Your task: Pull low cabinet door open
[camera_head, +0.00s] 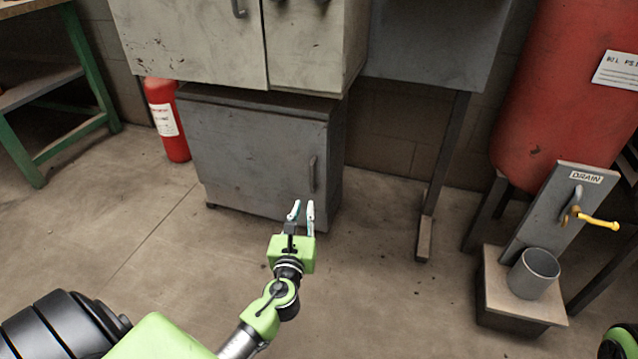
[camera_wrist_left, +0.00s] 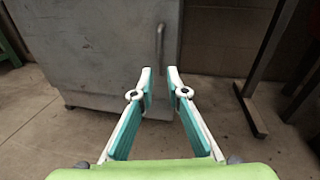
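The low cabinet is a grey metal box under a lighter wall cabinet. Its door (camera_head: 245,158) is shut, and it also shows in the left wrist view (camera_wrist_left: 95,50). A vertical bar handle (camera_head: 312,175) is near the door's right edge; in the left wrist view the handle (camera_wrist_left: 160,45) stands just beyond the fingertips. My left gripper (camera_head: 303,204) is in front of the door's lower right, below the handle in the head view. Its fingers are apart with nothing between them. My right gripper is not in view; only a bit of green shows at the lower right edge.
A red fire extinguisher (camera_head: 167,120) stands left of the low cabinet. A green-framed bench (camera_head: 60,90) is at far left. At right are a red tank (camera_head: 570,90), a yellow drain lever (camera_head: 598,220) and a grey cup (camera_head: 533,273) on a stand. The floor before the cabinet is clear.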

